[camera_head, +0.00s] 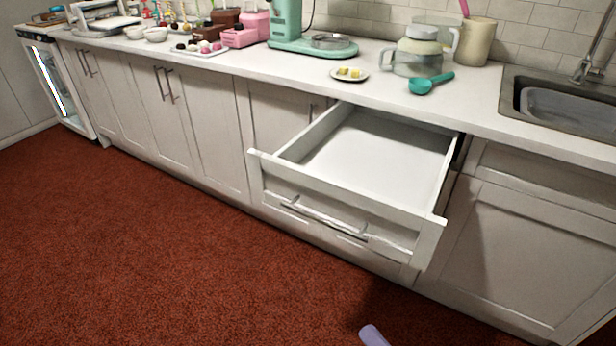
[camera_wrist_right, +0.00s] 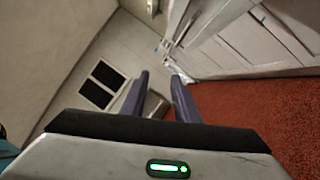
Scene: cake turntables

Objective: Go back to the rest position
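My right gripper (camera_wrist_right: 158,78) shows in the right wrist view with its two purple fingers apart and nothing between them. In the head view only a purple tip of it (camera_head: 373,336) shows at the bottom edge, over the red carpet and in front of the drawer. The white drawer (camera_head: 375,165) under the counter is pulled out and looks empty. My left gripper is not in view.
The counter (camera_head: 290,72) carries a teal mixer (camera_head: 287,25), a glass jug (camera_head: 419,55), a teal scoop (camera_head: 430,82), a small plate (camera_head: 349,75) and pink boxes (camera_head: 240,38). A sink (camera_head: 565,105) is at the right. The red carpet (camera_head: 150,260) is clear.

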